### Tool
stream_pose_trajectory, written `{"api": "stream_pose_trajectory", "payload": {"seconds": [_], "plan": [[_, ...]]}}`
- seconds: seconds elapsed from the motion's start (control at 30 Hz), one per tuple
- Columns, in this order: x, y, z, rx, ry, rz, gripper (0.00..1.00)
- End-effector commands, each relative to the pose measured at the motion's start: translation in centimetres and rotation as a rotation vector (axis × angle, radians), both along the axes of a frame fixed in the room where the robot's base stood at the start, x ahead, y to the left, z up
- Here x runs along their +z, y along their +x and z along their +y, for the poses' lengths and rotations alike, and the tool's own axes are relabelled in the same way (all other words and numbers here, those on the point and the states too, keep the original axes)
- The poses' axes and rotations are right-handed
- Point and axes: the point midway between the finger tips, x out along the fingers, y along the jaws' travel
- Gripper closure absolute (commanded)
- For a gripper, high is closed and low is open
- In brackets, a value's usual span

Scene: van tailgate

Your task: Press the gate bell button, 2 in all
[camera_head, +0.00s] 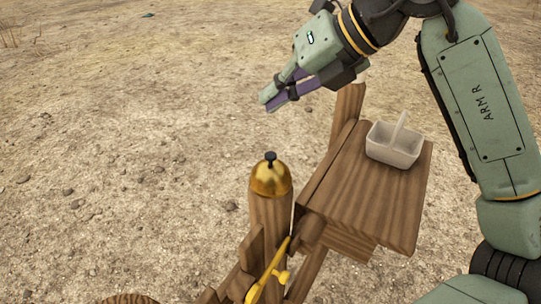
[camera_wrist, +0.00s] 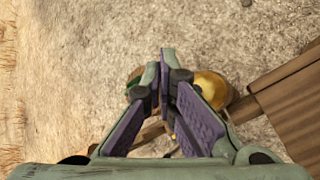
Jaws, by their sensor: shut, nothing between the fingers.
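The gate bell (camera_head: 271,178) is a brass dome on top of a wooden post, with a dark button (camera_head: 270,157) at its crown. In the wrist view the brass dome (camera_wrist: 214,88) shows just right of the fingertips, partly hidden by them, and its button cannot be made out. My gripper (camera_head: 268,102) is shut and empty, its fingers pointing down and left. It is above the bell and apart from it. The closed fingertips also show in the wrist view (camera_wrist: 166,56).
A wooden shelf (camera_head: 372,205) stands right of the bell, bearing a pale open box (camera_head: 394,147) with a handle-like piece sticking up. A yellow latch-like bar (camera_head: 268,272) is on the wooden gate below the bell. Open dirt ground lies left of the bell.

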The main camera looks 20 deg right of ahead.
Motion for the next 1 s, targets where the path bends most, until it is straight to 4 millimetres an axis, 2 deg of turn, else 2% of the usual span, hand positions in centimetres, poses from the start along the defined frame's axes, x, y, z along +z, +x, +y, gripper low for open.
{"api": "stream_pose_trajectory", "payload": {"seconds": [0.03,0.43,0.6,1.0], "plan": [[-1.0,0.0,0.0,0.001,0.001,0.0,1.0],[-6.6,0.0,0.0,-0.001,-0.001,0.0,1.0],[-7.3,0.0,0.0,0.0,-0.001,-0.001,1.0],[-7.2,0.0,0.0,0.0,0.0,0.0,1.0]]}}
